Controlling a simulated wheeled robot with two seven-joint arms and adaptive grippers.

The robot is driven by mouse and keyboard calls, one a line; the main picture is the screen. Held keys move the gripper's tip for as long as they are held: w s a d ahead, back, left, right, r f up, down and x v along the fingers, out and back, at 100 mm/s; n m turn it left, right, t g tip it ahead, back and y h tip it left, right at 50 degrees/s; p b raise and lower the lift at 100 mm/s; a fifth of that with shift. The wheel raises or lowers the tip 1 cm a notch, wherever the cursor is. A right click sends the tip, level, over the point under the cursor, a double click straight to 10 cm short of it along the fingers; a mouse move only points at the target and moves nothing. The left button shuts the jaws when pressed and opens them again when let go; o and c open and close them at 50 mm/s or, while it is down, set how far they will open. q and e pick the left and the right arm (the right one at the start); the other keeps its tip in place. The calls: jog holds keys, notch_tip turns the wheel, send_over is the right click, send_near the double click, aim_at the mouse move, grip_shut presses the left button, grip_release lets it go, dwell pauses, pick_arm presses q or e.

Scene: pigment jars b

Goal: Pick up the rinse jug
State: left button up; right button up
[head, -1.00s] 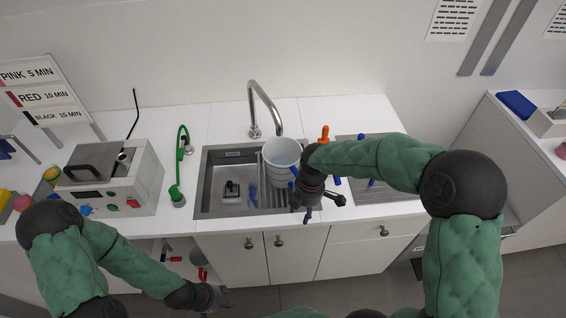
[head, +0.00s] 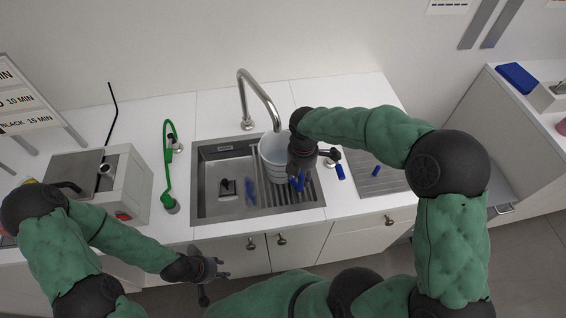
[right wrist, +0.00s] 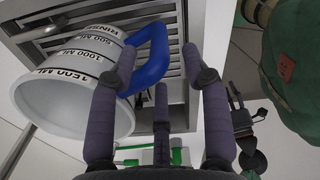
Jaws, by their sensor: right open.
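The rinse jug (head: 270,163) is a white, round jug with a blue handle, standing in the sink at its right side. In the right wrist view the jug (right wrist: 72,108) shows black volume marks, and its blue handle (right wrist: 153,58) lies between and just beyond my fingers. My right gripper (right wrist: 160,75) is open and empty, close to the handle; whether a finger touches it I cannot tell. In the head view my right gripper (head: 306,166) hides part of the jug's right side. My left gripper (head: 214,272) is open and empty in front of the counter, away from the jug.
The steel sink (head: 205,190) has a rack on its right and a tall faucet (head: 262,92) arching behind the jug. Small blue items lie on the drainboard (head: 388,182). A green hose (head: 167,165) and a grey machine (head: 128,185) stand left of the sink.

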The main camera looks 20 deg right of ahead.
aim_at(301, 182)
jog(key=shift+d+f+b, duration=0.15)
jog(key=shift+f+b, duration=0.35)
jog(key=shift+f, duration=2.4)
jog(key=shift+c, duration=0.3)
grip_shut()
jog(key=shift+r, duration=0.1)
